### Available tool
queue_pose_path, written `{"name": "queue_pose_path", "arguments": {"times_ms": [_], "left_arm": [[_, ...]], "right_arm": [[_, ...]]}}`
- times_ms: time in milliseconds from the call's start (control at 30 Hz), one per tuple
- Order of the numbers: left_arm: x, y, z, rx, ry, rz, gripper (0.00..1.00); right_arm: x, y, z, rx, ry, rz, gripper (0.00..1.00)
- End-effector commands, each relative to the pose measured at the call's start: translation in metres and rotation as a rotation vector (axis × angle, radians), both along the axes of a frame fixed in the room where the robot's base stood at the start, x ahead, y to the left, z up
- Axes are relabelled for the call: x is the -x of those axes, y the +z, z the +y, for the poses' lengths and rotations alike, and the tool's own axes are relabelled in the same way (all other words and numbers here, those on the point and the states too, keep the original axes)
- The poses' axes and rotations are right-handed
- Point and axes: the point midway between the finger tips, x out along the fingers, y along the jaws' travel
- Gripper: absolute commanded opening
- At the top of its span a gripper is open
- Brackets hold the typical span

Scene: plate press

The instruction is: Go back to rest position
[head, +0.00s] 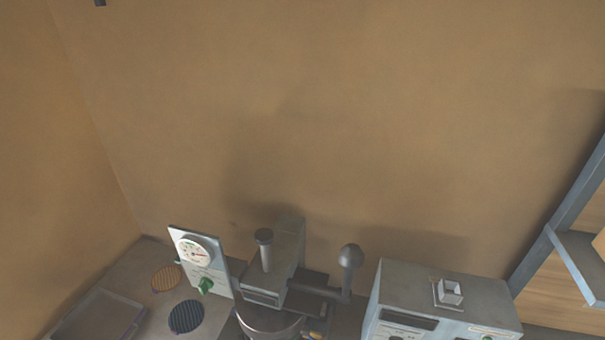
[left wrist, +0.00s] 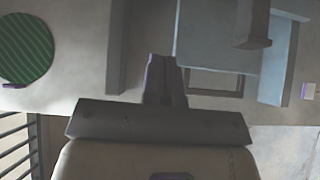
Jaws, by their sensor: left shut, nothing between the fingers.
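My left gripper (left wrist: 165,82) shows in the left wrist view. Its two fingers are together with nothing visible between them. It is above a grey surface, close to the left side of a blue-grey box-like structure (left wrist: 215,45); I cannot tell whether they touch. Neither gripper shows in the head view. The press (head: 275,270) stands at the lower middle of the head view, with a dark ball-ended lever (head: 350,257) on its right.
A gauge panel (head: 215,267) with a green knob, a brown disc (head: 166,279), a dark blue disc (head: 186,316) and a tray (head: 70,325) are left of the press. A grey machine (head: 440,290) and blue shelf frame (head: 570,215) stand right. A green striped disc (left wrist: 25,48) lies left of my gripper.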

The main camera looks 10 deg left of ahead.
Motion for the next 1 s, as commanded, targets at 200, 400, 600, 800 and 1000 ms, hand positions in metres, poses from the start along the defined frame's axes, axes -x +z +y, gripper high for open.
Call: {"name": "queue_pose_path", "arguments": {"times_ms": [200,400,600,800,1000], "left_arm": [[0.005,-0.004,-0.007,-0.244,-0.293,-0.011,0.0],[0.018,-0.004,-0.015,-0.585,-0.77,-0.017,0.0],[0.018,0.038,-0.019,-0.991,-1.291,-0.089,0.0],[0.021,0.125,-0.025,-1.485,-1.856,-0.154,0.0],[0.074,0.214,-0.048,-1.79,-2.231,-0.104,0.0]], "right_arm": [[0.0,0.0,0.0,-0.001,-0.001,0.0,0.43],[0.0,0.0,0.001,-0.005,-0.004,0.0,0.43],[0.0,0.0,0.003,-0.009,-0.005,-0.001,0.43],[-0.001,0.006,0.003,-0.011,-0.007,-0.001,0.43],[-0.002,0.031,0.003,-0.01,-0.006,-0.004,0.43]]}}
